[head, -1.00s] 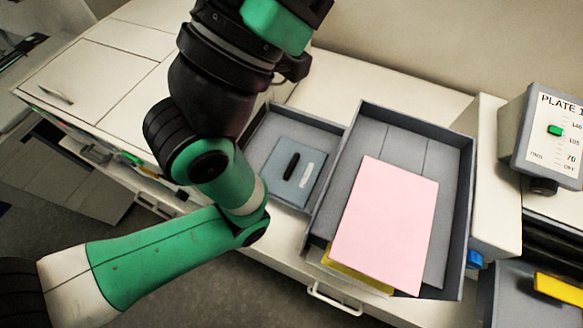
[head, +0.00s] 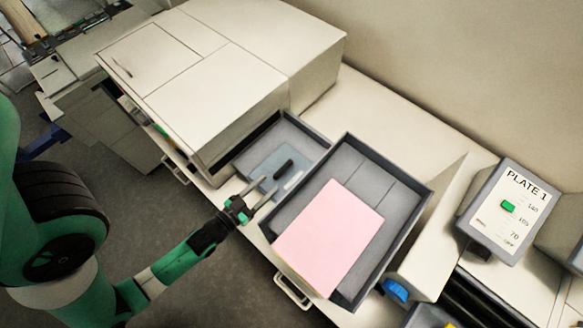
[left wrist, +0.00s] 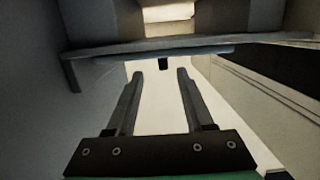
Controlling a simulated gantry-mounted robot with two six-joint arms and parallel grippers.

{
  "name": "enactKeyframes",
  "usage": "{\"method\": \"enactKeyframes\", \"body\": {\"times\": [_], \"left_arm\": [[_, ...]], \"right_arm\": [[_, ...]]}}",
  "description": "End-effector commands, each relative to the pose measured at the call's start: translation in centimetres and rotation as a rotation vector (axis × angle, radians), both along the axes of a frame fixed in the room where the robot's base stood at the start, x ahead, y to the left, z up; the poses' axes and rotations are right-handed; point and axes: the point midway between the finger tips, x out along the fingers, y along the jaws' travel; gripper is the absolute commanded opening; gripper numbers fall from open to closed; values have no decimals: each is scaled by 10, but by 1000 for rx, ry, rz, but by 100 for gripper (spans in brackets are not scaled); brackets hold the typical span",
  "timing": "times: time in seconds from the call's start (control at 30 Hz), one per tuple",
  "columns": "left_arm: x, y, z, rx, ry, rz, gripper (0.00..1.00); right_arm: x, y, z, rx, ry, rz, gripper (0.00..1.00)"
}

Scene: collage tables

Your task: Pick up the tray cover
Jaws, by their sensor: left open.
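The tray cover (head: 262,168) is a flat blue-grey plate with a black handle (head: 283,169). It lies in the smaller grey tray (head: 301,134) in the head view. My left gripper (head: 267,186) is open and empty at the tray's near edge, its fingers pointing toward the handle. In the left wrist view, the open fingers (left wrist: 161,75) point at a small dark block, seemingly the handle (left wrist: 163,65), on a thin bluish edge. The handle looks just beyond the fingertips, with no clear contact. My right gripper is out of view.
A larger grey tray (head: 425,193) stands right beside the small one, with a pink sheet (head: 330,237) on it. A white cabinet (head: 215,95) rises at the left. A "PLATE 1" panel (head: 508,210) stands at the right. The back counter is clear.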

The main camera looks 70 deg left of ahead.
Motion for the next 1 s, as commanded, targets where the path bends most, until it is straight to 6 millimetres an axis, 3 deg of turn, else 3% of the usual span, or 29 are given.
{"method": "enactKeyframes", "body": {"times": [0.13,0.4,0.67,0.8,1.0], "left_arm": [[10,5,0,1,-4,-1,53],[53,25,-7,1,-4,-2,53],[64,32,-7,3,-3,-1,53],[85,45,-4,3,-3,0,53],[105,54,-12,0,-3,-1,53]], "right_arm": [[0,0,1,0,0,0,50],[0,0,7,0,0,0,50],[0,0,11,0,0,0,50],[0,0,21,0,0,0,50],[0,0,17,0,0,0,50]]}}
